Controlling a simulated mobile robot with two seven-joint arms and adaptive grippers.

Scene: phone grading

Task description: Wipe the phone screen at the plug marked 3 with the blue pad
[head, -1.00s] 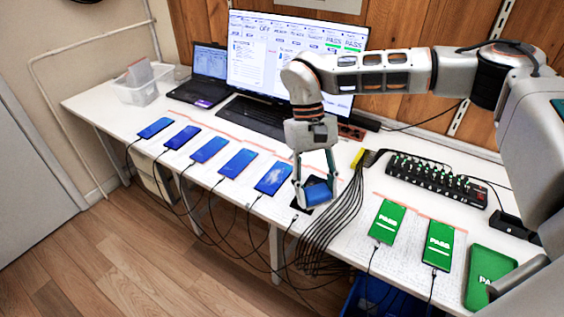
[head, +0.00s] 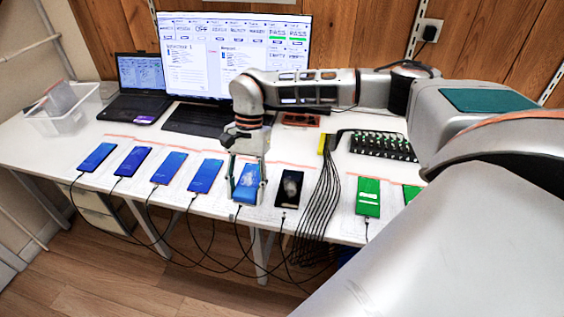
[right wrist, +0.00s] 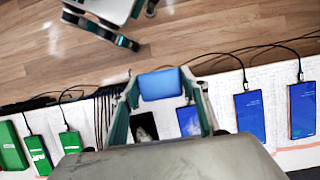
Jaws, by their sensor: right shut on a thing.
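My right gripper (head: 247,184) is shut on the blue pad, which shows between its fingertips in the right wrist view (right wrist: 161,84). In the head view it is over a blue-screened phone (head: 245,196) with a pale smudge, which also shows in the wrist view (right wrist: 188,121). I cannot tell whether the pad touches the screen. A dark-screened phone with a grey smudge (head: 289,188) lies just to the right. The plug numbers are too small to read. My left gripper (right wrist: 142,28) appears open over the floor in the wrist view.
Several blue-screened phones (head: 205,176) lie cabled in a row to the left. Green PASS phones (head: 368,197) lie to the right of a cable bundle (head: 326,190). A port hub (head: 383,146), monitor (head: 235,50), laptop (head: 140,85) and clear bin (head: 66,108) stand behind.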

